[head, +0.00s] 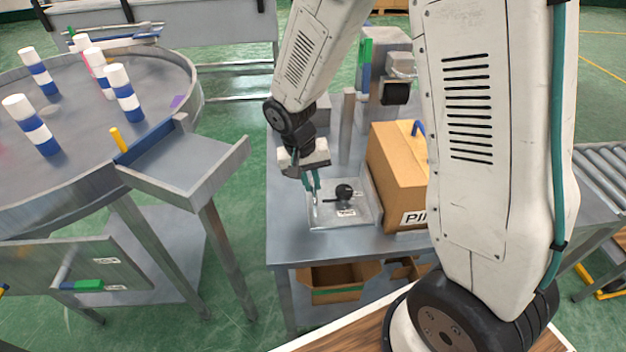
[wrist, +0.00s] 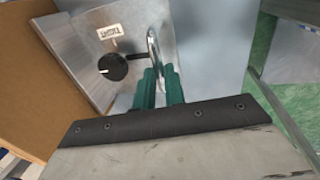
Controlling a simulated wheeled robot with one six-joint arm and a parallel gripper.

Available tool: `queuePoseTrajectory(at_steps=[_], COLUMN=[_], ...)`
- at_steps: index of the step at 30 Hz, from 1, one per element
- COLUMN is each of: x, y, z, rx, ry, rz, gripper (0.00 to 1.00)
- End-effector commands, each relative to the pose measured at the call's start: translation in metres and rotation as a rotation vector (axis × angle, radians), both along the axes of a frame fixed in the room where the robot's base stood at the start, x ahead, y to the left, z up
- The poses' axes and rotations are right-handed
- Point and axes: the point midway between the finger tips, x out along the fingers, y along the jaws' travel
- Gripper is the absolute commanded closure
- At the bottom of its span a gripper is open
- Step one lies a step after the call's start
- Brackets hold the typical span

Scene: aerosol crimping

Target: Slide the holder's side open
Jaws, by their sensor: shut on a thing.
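The holder is a pale metal plate-like fixture (head: 362,211) on the metal bench, with a black round knob (head: 344,192) and a small white label. In the wrist view, the knob (wrist: 113,66) sits beside a short dark rod that runs toward a thin, curved, shiny metal side piece (wrist: 152,46). My gripper (head: 313,192) points down at the holder's left edge. In the wrist view, its teal fingers (wrist: 157,84) are shut on the thin side piece. The exact contact is partly hidden by the fingers.
A cardboard box (head: 391,165) stands close to the holder's right. A round table (head: 75,130) with several blue-and-white cans and a chute (head: 190,160) is at left. An open carton (head: 335,285) sits below the bench (head: 300,250). Bench space left of the holder is clear.

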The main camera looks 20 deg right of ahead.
Motion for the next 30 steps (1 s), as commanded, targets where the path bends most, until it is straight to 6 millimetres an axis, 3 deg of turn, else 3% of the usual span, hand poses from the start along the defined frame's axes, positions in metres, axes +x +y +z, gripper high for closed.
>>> queuePoseTrajectory(at_steps=[7,18,19,21,30], x=[0.015,0.018,0.018,0.018,0.018], y=[0.044,0.055,0.056,0.056,0.051], z=[0.0,0.001,0.001,0.001,0.002], rx=[0.002,0.004,0.004,0.004,0.002], ry=[-0.002,-0.005,-0.006,-0.005,-0.003], rz=[0.004,0.004,0.004,0.005,-0.002], gripper=[1.0,1.0,0.83,0.67,0.67])
